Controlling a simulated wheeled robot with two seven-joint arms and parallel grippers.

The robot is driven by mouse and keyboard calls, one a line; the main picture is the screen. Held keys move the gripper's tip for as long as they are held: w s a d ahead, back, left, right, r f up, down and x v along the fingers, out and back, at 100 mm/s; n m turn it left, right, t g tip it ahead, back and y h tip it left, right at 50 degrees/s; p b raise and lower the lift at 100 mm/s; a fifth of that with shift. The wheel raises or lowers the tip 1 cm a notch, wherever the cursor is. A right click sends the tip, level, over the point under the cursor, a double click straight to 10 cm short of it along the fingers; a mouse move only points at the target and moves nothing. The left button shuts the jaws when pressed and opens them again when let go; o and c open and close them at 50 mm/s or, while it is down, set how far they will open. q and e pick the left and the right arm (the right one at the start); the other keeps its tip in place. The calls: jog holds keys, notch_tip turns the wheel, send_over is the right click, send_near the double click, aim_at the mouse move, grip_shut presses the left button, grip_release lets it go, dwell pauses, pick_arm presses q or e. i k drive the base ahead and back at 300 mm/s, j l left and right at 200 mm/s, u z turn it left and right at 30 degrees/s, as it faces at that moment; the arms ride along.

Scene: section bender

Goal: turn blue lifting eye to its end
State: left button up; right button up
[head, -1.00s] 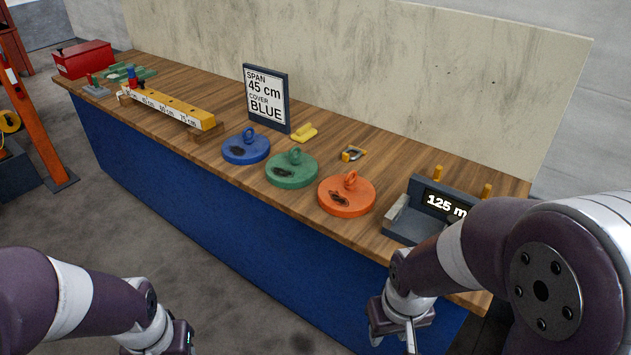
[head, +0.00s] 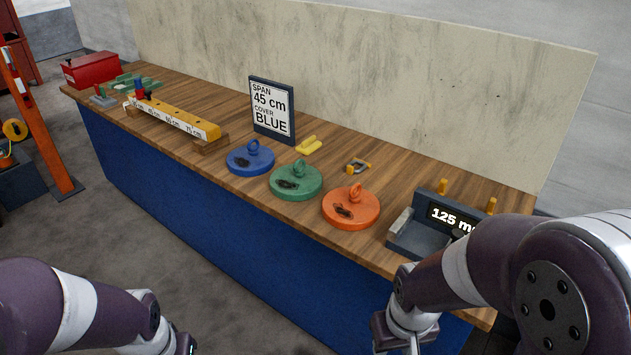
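The blue lifting eye (head: 253,147) is a ring standing on top of a round blue cover (head: 249,163) with a dark smudge on it. The cover lies on the wooden bench, leftmost of three similar covers. My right gripper (head: 398,347) is in front of the bench at the lower edge, far from the blue cover; its fingers are cut off. My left arm comes in at the lower left, and its gripper is almost wholly below the frame, away from the bench.
Green (head: 296,182) and orange (head: 351,209) covers with rings stand right of the blue one. A sign (head: 271,110) reads span 45 cm, cover blue. A yellow bar (head: 175,119), yellow block (head: 309,145), small clamp-like piece (head: 358,166) and display unit (head: 405,240) share the bench (head: 215,188).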

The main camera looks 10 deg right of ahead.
aim_at(254, 151)
jog(key=i+j+z, duration=0.1)
jog(key=z, duration=0.85)
jog(key=i+j+z, duration=0.2)
jog(key=j, duration=0.2)
jog(key=i+j+z, duration=0.2)
jog(key=j, duration=0.25)
jog(key=i+j+z, duration=0.2)
jog(key=j, duration=0.25)
jog(key=j+z, duration=0.2)
jog(key=j, duration=0.25)
jog(key=i+j+z, duration=0.2)
jog(key=j, duration=0.9)
jog(key=i+j, duration=0.1)
jog(key=j, duration=0.5)
